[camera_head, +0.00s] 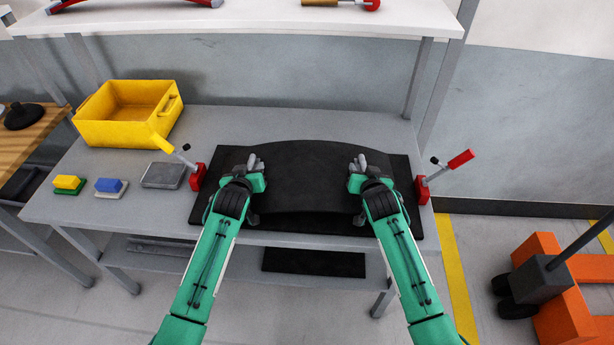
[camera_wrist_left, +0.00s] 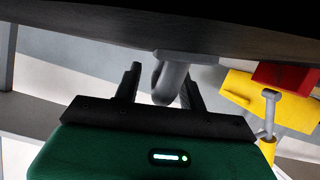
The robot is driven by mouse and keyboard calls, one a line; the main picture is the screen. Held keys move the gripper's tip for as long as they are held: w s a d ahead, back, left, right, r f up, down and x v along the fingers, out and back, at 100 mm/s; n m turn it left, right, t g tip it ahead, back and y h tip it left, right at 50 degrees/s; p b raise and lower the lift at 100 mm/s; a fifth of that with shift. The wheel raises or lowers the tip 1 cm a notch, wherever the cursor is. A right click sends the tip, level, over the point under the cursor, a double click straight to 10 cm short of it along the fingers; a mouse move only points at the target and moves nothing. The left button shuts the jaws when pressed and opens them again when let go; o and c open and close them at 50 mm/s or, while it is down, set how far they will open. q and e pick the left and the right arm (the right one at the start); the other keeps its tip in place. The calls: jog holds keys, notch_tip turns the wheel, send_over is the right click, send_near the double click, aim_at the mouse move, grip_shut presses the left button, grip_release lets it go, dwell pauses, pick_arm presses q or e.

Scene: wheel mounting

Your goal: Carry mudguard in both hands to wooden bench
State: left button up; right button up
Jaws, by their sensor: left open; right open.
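The mudguard (camera_head: 305,178) is a black, slightly arched panel on a dark mat (camera_head: 402,170) on the grey table. Its underside (camera_wrist_left: 230,28) fills the top of the left wrist view. My left gripper (camera_head: 254,164) is at the panel's left edge and my right gripper (camera_head: 359,164) at its right edge. In the left wrist view the left fingers (camera_wrist_left: 163,85) stand open on either side of a grey handle (camera_wrist_left: 172,82) under the panel. The right gripper is open; its contact with the panel is unclear. The wooden bench (camera_head: 30,142) is at the far left, partly out of view.
Red clamps stand left (camera_head: 197,177) and right (camera_head: 421,190) of the mat. A dark round part (camera_head: 24,115) lies on the bench. An orange cart (camera_head: 560,300) is right.

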pick_arm(q)
grip_shut()
pick_arm(e)
grip_shut()
dwell(1.2)
pick_arm(q)
jog(key=shift+w+r, duration=0.1)
jog(key=shift+r, duration=0.15)
pick_arm(e)
jog(key=shift+w+r, duration=0.1)
jog(key=shift+r, duration=0.1)
